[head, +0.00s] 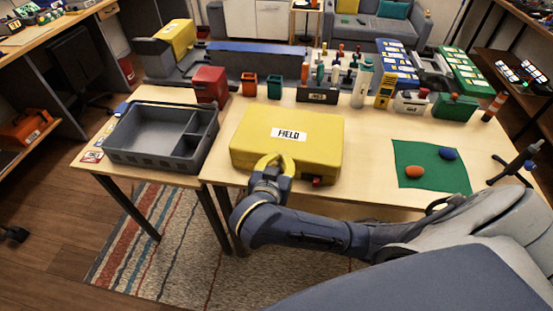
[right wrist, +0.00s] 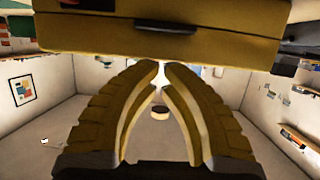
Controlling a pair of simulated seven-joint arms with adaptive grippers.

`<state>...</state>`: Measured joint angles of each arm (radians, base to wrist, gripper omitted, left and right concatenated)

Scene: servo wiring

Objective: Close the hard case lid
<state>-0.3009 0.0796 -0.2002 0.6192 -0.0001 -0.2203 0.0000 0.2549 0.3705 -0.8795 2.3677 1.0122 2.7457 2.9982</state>
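The yellow hard case (head: 315,137), with a white "FIELD" label (head: 289,133) on top, sits near the table's front edge. Its lid lies flat and looks down on the base. The right wrist view shows the case front (right wrist: 240,30) with a seam and a dark latch or handle (right wrist: 165,27). My right gripper (head: 275,160) is at the case's front edge, its yellow fingers pointing toward it. In the right wrist view the fingertips (right wrist: 160,72) are drawn together with nothing visible between them. I cannot tell whether they touch the case. My left gripper is out of view.
A grey divided tray (head: 160,135) stands left of the case. A green mat (head: 425,175) with an orange and a blue object lies right. Behind stand a red box (head: 210,84), a tool rack (head: 318,95) and a white bottle (head: 362,83). Table between case and mat is clear.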

